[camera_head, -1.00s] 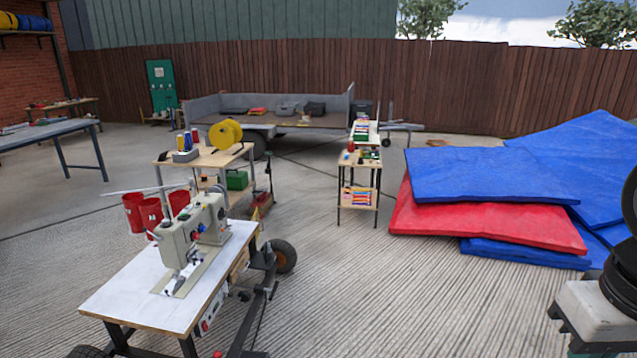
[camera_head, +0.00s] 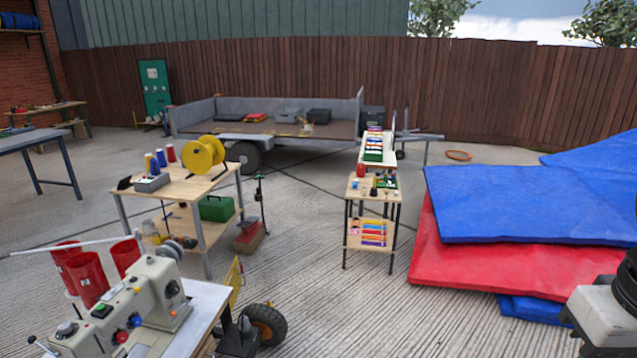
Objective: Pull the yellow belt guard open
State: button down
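A yellow plate (camera_head: 235,281), which looks like the belt guard, stands upright at the far right corner of the sewing machine table (camera_head: 207,300). It is small in view and partly hidden by the table, and I cannot tell how far it is open. The cream sewing machine (camera_head: 140,305) is on the table at lower left. A white and black part of my own arm (camera_head: 603,312) shows at the lower right edge, well apart from the guard. My gripper's fingers are not in view.
A rubber wheel (camera_head: 266,324) sits beside the machine table. A wooden bench with a yellow reel (camera_head: 204,153) stands behind it. A small shelf stand (camera_head: 347,215) is at the middle. Blue and red mats (camera_head: 530,205) lie at right. Concrete floor between them is clear.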

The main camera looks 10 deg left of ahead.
aim_at(233, 280)
jog(key=i, duration=3.5)
jog(key=u, duration=2.55)
jog(key=i, duration=0.5)
jog(key=z, duration=0.1)
